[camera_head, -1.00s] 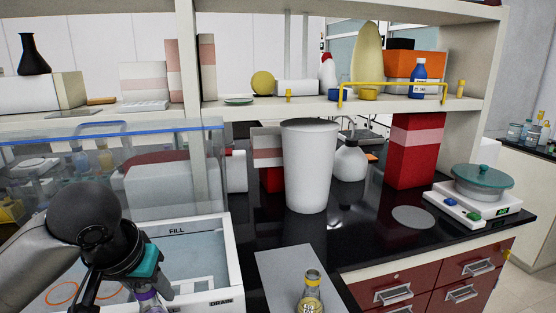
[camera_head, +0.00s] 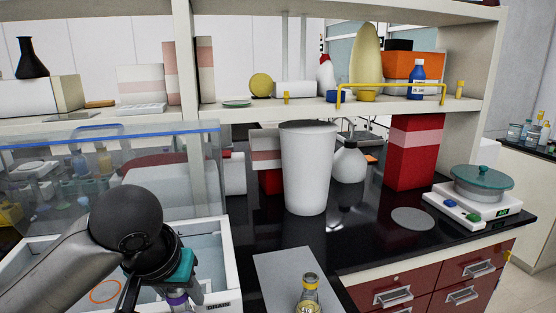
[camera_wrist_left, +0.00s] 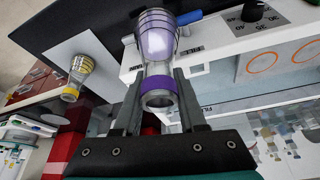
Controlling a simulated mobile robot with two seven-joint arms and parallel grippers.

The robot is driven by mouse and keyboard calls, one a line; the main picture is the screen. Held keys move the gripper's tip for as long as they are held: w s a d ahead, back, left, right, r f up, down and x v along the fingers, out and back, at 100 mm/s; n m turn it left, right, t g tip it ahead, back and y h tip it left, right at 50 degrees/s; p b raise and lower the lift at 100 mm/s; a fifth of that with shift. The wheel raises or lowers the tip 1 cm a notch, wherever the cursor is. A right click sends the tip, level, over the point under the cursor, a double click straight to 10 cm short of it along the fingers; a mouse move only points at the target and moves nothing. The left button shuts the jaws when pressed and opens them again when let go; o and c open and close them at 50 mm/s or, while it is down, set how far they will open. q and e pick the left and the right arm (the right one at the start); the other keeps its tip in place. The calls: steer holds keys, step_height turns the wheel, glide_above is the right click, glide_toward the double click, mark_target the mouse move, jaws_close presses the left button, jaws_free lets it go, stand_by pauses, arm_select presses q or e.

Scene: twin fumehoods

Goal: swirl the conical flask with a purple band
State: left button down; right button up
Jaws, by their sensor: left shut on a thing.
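The conical flask with a purple band (camera_wrist_left: 157,42) is clear glass with a purple band round its neck. My left gripper (camera_wrist_left: 158,86) is shut on it, one finger on each side of the neck. In the head view the left gripper (camera_head: 178,284) is at the lower left, and only the flask's purple neck (camera_head: 177,298) shows at the bottom edge. The flask is held over or beside the white basin marked DRAIN (camera_head: 234,284); its height above the basin cannot be told. My right gripper is not in view.
A second conical flask with a yellow band (camera_head: 309,294) stands on a grey plate (camera_head: 278,268) to the right of my gripper. A large white container (camera_head: 306,170) stands behind. A balance (camera_head: 465,212) is at the right. A clear screen (camera_head: 120,135) stands behind the basin.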

arm_select(q)
steer(key=a, duration=0.6)
steer(key=d, duration=0.5)
steer(key=shift+s+d, duration=0.1)
steer(key=shift+d, duration=0.35)
steer(key=shift+s+a, duration=0.1)
steer(key=shift+a, duration=0.4)
steer(key=shift+d, duration=0.25)
steer(key=shift+a, duration=0.1)
